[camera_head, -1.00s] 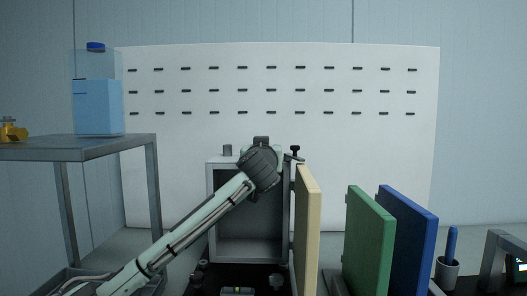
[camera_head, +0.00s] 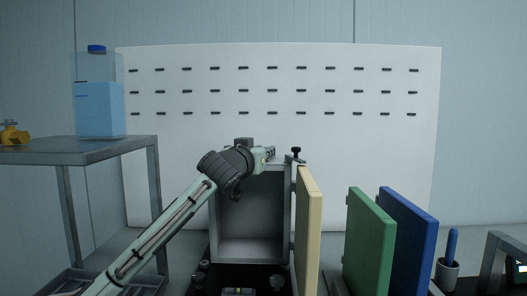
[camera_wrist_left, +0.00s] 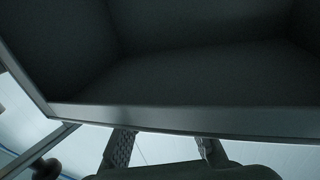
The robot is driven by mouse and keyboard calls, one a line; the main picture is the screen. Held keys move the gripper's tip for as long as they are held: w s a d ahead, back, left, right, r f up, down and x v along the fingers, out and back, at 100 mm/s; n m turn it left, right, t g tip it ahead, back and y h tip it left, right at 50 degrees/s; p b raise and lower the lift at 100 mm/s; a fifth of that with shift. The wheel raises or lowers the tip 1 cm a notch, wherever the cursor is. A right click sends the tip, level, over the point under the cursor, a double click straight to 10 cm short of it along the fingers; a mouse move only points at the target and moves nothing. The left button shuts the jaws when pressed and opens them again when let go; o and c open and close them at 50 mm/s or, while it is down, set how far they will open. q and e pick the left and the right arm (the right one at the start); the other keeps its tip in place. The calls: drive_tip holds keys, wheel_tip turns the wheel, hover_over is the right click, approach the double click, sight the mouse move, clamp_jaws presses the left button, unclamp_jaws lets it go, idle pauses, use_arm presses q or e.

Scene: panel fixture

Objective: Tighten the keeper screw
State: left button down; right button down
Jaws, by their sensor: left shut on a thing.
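A black knob-headed screw (camera_head: 296,153), which looks like the keeper screw, stands upright at the top right corner of a grey open-fronted box (camera_head: 287,215). My left gripper (camera_head: 269,154) is at the box's top edge, pointing right, with a small gap to the screw in the head view. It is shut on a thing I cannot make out. In the left wrist view the two fingers (camera_wrist_left: 165,148) show below the box's rim (camera_wrist_left: 180,119), and a dark rounded thing at lower left (camera_wrist_left: 45,168) is cut off. My right gripper is not in view.
A beige panel (camera_head: 308,232) stands along the box's right side. Green (camera_head: 370,238) and blue (camera_head: 410,225) panels stand further right. A grey shelf (camera_head: 80,150) with a blue-filled container (camera_head: 99,108) is at left. A white slotted board (camera_head: 200,75) is behind.

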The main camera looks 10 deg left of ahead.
use_arm(q)
drive_tip(key=c, duration=1.3)
unclamp_jaws()
drive_tip(key=shift+r, duration=0.2)
wheel_tip(320, 180, up, 10)
drive_tip(key=shift+f, duration=0.25)
